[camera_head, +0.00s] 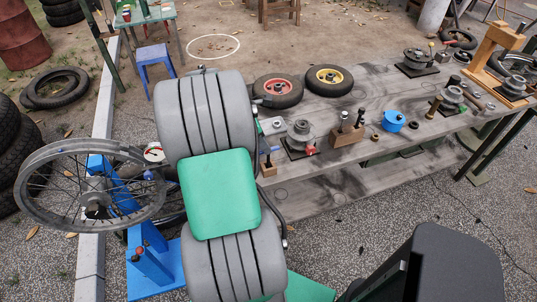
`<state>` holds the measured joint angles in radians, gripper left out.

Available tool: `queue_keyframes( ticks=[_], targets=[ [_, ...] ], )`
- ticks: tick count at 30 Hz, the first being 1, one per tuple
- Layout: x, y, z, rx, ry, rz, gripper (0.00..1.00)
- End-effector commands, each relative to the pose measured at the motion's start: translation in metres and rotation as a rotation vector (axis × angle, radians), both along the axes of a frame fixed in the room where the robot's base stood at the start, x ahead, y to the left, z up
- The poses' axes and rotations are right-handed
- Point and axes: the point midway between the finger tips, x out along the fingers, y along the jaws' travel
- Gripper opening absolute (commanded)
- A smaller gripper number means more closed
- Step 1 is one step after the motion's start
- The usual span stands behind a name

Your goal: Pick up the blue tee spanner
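I cannot make out a blue tee spanner in the head view. A wooden block (348,134) on the grey plank bench (325,185) holds two dark upright pieces, too small to identify. A smaller wooden block (268,169) with a dark upright piece stands at the bench's left end. My gripper is not in view.
A large grey ribbed shape with a green block (220,190) hides the bench's left end. A spoked wheel (60,185) is on a blue stand (155,262) at left. Two small wheels (278,90) (329,80) lie on the bench.

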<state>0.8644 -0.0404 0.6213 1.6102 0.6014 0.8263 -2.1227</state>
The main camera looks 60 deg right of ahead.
Motion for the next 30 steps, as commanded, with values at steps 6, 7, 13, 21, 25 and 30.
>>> queue_keyframes(
  ticks=[6, 7, 13, 21, 25, 30],
  targets=[
    [-0.009, -0.008, -0.033, 0.003, 0.002, -0.002, 0.39],
    [-0.01, -0.009, -0.039, 0.002, 0.001, -0.001, 0.39],
    [-0.014, -0.014, -0.055, 0.0, -0.003, -0.001, 0.39],
    [-0.013, -0.014, -0.055, -0.001, -0.004, 0.0, 0.28],
    [-0.013, -0.014, -0.054, -0.001, -0.004, 0.0, 0.18],
    [-0.013, -0.014, -0.054, -0.001, -0.004, 0.0, 0.04]
  ],
)
